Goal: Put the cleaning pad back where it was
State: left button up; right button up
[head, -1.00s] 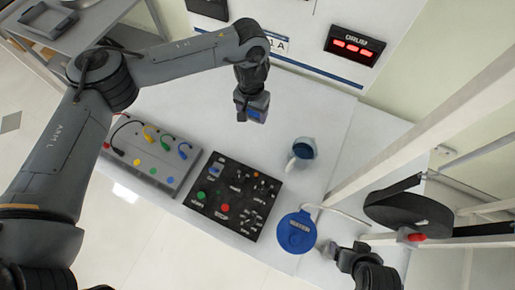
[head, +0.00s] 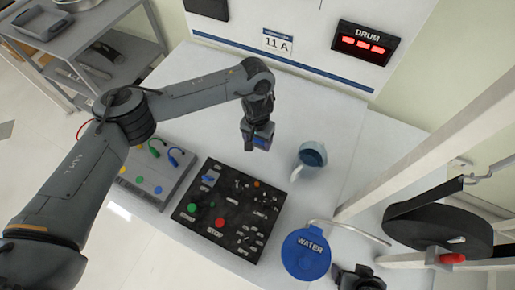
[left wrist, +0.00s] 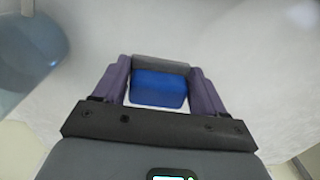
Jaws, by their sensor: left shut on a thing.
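My left gripper (head: 258,135) is shut on the cleaning pad, a small block with a blue face and a grey edge. The pad (left wrist: 158,88) sits between the two fingers in the left wrist view; a bit of its blue (head: 261,141) shows in the head view. The gripper points down over the white table, behind the black control panel and left of the jug. How high the pad is above the table is hard to tell. My right gripper (head: 358,277) is at the bottom edge, partly cut off, right of the blue water lid; its jaws are unclear.
The black panel (head: 228,211) with buttons and the grey box (head: 160,172) with coloured leads lie along the near edge. A jug (head: 312,157) and the blue WATER lid (head: 306,254) stand to the right. A black reel (head: 438,222) and white frame are at far right. The table's back is clear.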

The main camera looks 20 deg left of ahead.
aim_at(257, 143)
pick_arm(q)
notch_tip(257, 143, down, 4)
jog(key=shift+b, duration=0.75)
jog(key=shift+f, duration=0.45)
jog(key=shift+f, duration=0.1)
jog(key=o, duration=1.2)
jog(key=shift+o, duration=0.2)
